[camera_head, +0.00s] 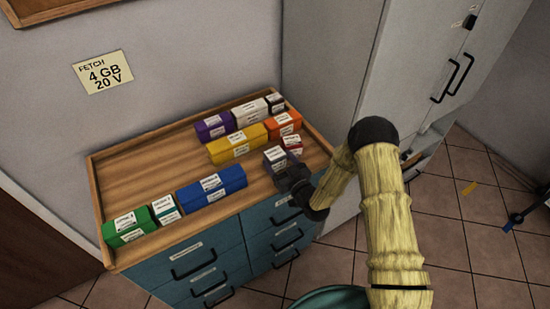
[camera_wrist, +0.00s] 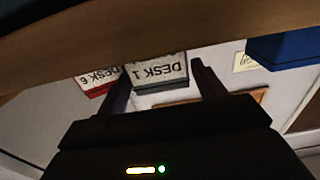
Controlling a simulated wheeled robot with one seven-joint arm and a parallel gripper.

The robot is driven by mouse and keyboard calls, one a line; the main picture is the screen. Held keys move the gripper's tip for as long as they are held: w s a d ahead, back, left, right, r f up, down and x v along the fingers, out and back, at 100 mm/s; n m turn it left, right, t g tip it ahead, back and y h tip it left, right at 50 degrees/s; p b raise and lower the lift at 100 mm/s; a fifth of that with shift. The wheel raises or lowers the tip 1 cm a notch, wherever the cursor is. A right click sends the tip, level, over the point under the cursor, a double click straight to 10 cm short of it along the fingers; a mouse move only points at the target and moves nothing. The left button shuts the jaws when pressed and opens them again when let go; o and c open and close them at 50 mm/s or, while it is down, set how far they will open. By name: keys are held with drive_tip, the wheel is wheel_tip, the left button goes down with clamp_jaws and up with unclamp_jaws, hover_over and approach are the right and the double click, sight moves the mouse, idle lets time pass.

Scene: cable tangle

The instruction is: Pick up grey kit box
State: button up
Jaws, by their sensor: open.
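The grey kit box (camera_head: 275,158) sits near the front edge of the wooden tray top, right of the blue box, with a white label on it. In the wrist view the grey box (camera_wrist: 160,86) has a label reading "DESK 1", upside down, and shows between my two fingers. My gripper (camera_head: 287,174) is open at the near side of the box; the gripper and arm partly hide that side in the head view. In the wrist view my gripper (camera_wrist: 160,78) has a finger on each side of the box. I cannot tell whether either touches it.
A red box (camera_wrist: 97,88) labelled "DESK 6" is close beside the grey one. A blue box (camera_head: 212,187), yellow box (camera_head: 237,143) and orange box (camera_head: 284,122) stand on the tray. The wooden rim (camera_head: 263,196) runs along the front. A tall cabinet (camera_head: 340,60) stands right.

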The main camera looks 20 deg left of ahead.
idle(0.4)
drive_tip(key=c, duration=1.1)
drive_tip(key=shift+r, duration=0.1)
wheel_tip(320, 180, up, 10)
drive_tip(key=shift+f+b, duration=0.1)
drive_tip(key=shift+b, duration=0.8)
